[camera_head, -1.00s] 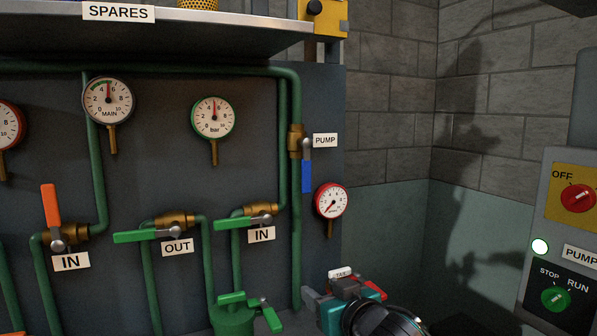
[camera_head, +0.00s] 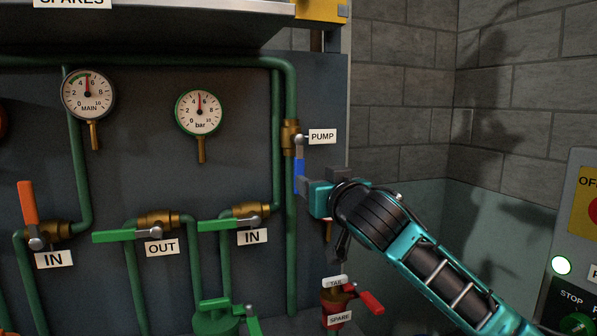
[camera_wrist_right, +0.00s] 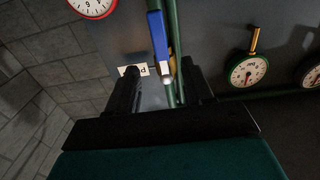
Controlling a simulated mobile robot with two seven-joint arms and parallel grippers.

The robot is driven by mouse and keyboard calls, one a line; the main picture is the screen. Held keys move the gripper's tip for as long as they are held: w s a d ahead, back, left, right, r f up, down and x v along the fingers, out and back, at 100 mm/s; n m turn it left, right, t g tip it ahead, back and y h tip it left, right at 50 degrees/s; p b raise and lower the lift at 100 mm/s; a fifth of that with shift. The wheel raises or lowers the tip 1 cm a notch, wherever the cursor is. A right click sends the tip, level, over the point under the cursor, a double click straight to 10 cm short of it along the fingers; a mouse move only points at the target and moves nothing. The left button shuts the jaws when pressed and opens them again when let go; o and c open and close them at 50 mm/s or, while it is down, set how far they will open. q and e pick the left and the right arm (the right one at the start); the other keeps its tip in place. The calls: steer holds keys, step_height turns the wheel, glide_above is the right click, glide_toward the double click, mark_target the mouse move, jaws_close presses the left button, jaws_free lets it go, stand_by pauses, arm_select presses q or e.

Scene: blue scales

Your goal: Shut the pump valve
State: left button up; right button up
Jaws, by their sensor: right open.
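The pump valve is a brass body (camera_head: 291,138) on a green vertical pipe, beside the PUMP label (camera_head: 322,136). Its blue lever (camera_head: 299,178) hangs down from a grey pivot, in line with the pipe. My right gripper (camera_head: 316,192) is at the lever's lower right, and its body hides the lever's lower end. In the right wrist view the gripper (camera_wrist_right: 160,69) is open, with the pivot end of the blue lever (camera_wrist_right: 158,36) showing between its two black fingers. I cannot tell whether a finger touches it. My left gripper is not in view.
Green-levered valves (camera_head: 252,211) and an orange-levered valve (camera_head: 56,230) are to the left. A round gauge (camera_wrist_right: 92,5) is close to the gripper, mostly hidden in the head view. A red-levered SPARE valve (camera_head: 340,300) stands below. The pump switch box (camera_head: 585,240) is at right.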

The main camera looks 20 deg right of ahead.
mark_target(300, 172)
steer(key=w+p, duration=0.1)
steer(key=w, duration=1)
steer(key=shift+a, duration=0.15)
steer(key=shift+c, duration=0.5)
jaws_close()
